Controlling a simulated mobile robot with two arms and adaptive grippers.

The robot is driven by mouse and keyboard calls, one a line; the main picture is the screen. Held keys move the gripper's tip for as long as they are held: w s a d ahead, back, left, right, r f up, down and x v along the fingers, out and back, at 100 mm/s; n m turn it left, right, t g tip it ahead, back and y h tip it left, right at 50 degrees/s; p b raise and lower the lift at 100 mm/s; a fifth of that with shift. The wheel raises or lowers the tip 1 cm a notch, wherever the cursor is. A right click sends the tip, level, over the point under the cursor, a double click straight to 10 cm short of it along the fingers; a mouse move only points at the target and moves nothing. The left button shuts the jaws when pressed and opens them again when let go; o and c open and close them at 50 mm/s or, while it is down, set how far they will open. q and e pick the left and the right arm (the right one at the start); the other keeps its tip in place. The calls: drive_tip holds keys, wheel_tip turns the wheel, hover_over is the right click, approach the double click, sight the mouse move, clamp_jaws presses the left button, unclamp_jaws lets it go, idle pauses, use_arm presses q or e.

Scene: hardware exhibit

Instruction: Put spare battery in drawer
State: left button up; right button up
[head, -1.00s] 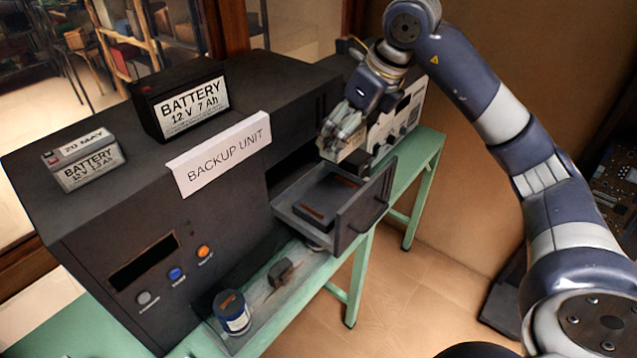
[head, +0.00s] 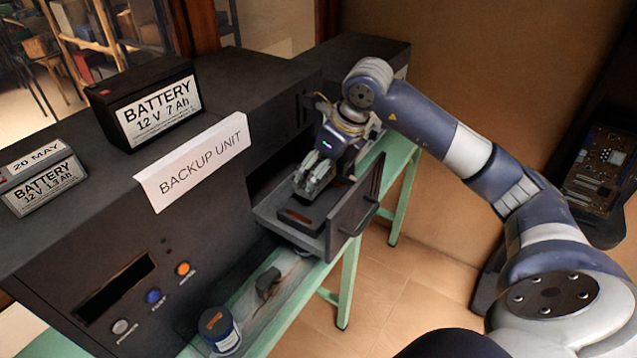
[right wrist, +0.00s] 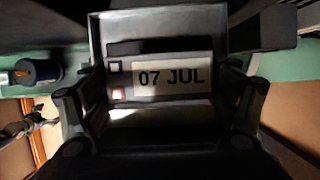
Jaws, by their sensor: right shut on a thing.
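My right gripper (head: 316,178) points down over the open drawer (head: 340,225) of the black backup unit (head: 215,235). In the right wrist view the gripper (right wrist: 160,105) is shut on a small battery (right wrist: 175,78) with a "07 JUL" label, between its two fingers. The drawer (right wrist: 100,40) lies behind this battery. In the head view the gripper largely hides the held battery, and I cannot tell whether it touches the drawer floor. A flat dark block (head: 298,218) with a brownish strip lies in the drawer. My left gripper is not in view.
A large battery (head: 150,105) and a small battery dated 20 May (head: 42,180) stand on the unit's top, beside the "BACKUP UNIT" sign (head: 195,162). A blue can (head: 220,330) and a small dark object (head: 268,282) are on the green bench below the drawer.

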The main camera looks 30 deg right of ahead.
sight(319, 186)
wheel_tip(319, 186, down, 3)
drive_tip(key=shift+f+p, duration=0.1)
drive_tip(key=shift+p, duration=0.3)
drive_tip(key=shift+f, duration=0.35)
drive_tip(key=o, duration=1.7)
drive_tip(key=shift+f, duration=0.1)
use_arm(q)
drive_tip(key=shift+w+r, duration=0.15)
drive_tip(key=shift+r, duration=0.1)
